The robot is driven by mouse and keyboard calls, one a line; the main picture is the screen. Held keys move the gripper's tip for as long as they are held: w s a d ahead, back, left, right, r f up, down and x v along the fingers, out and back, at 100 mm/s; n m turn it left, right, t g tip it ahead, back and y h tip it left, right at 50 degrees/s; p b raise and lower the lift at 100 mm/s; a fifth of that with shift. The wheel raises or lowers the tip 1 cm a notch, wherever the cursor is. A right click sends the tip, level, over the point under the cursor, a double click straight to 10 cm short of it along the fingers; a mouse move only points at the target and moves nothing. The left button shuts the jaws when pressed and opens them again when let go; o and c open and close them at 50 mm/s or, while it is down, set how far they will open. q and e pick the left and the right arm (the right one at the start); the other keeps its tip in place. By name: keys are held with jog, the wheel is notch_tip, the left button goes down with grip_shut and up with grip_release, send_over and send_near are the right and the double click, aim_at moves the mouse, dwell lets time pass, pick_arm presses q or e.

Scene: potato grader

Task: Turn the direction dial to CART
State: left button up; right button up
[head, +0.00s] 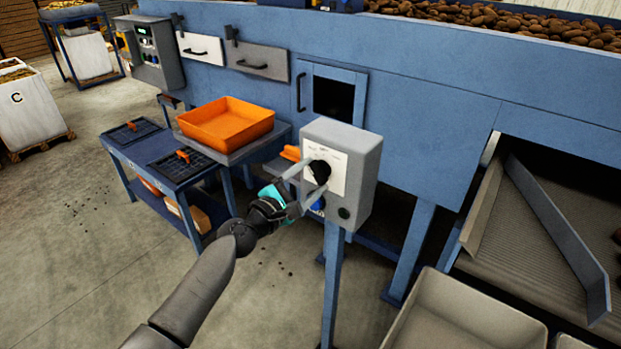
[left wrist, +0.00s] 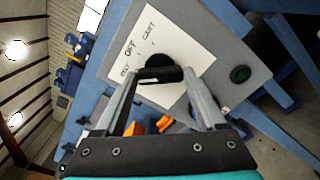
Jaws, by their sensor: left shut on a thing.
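The direction dial (head: 318,172) is a black knob on a white label plate on the front of a grey control box (head: 352,152). In the left wrist view the dial (left wrist: 160,68) shows between my fingertips, with a black bar-shaped grip. The label plate (left wrist: 182,28) carries the words OFF and CART and a third word at the left that is hard to read. My left gripper (head: 304,180) is at the box front, its fingers on either side of the dial and shut on it. Which word the dial points at is not clear. My right gripper is not in view.
A dark green round button (left wrist: 240,74) sits on the box beside the plate. An orange tray (head: 228,122) stands on a grey shelf left of the box. A blue table (head: 160,150) with black grids is further left. A pale bin (head: 465,318) is at lower right.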

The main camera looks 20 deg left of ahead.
pick_arm(q)
jog(key=shift+c, duration=0.4)
jog(key=shift+m, duration=0.4)
jog(key=shift+f+m+b, duration=0.1)
jog(key=shift+m+b, duration=0.55)
jog(key=shift+m, duration=0.35)
jog(key=m+b, duration=0.2)
jog(key=m, duration=0.7)
jog(key=shift+b, duration=0.4)
jog(key=shift+m, duration=2.1)
jog(key=o, duration=1.3)
